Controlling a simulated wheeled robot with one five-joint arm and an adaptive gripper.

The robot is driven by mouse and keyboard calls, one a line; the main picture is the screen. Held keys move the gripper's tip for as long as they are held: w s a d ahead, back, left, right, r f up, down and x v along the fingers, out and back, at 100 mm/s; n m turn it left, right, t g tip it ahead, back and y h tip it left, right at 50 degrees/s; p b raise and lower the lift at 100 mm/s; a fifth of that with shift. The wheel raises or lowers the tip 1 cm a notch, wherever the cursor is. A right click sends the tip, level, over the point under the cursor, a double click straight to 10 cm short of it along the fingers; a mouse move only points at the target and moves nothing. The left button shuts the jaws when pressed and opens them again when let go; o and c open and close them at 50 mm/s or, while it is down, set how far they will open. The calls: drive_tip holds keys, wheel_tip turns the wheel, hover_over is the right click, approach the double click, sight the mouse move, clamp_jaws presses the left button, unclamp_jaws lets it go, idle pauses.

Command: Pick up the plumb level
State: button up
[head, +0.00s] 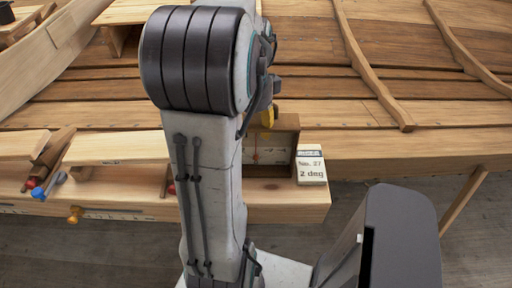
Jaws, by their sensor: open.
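What looks like the plumb level (284,139) is a dark wooden frame with a pale face, a small scale and a thin red pointer. It stands upright on the wooden bench just right of my arm, and its left part is hidden behind the arm. My gripper (268,112) is mostly hidden behind my arm. Only a small dark and yellow part shows, in front of the level's top edge in the picture. It appears open, with nothing seen in it. I cannot tell how far it is from the level.
A card reading "2 deg" (311,171) stands right beside the level. The planked hull (350,110) rises behind. Open floor shows at lower right.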

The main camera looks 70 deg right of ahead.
drive_tip(key=shift+f, duration=0.2)
drive_tip(key=shift+o, duration=0.2)
clamp_jaws()
idle(0.4)
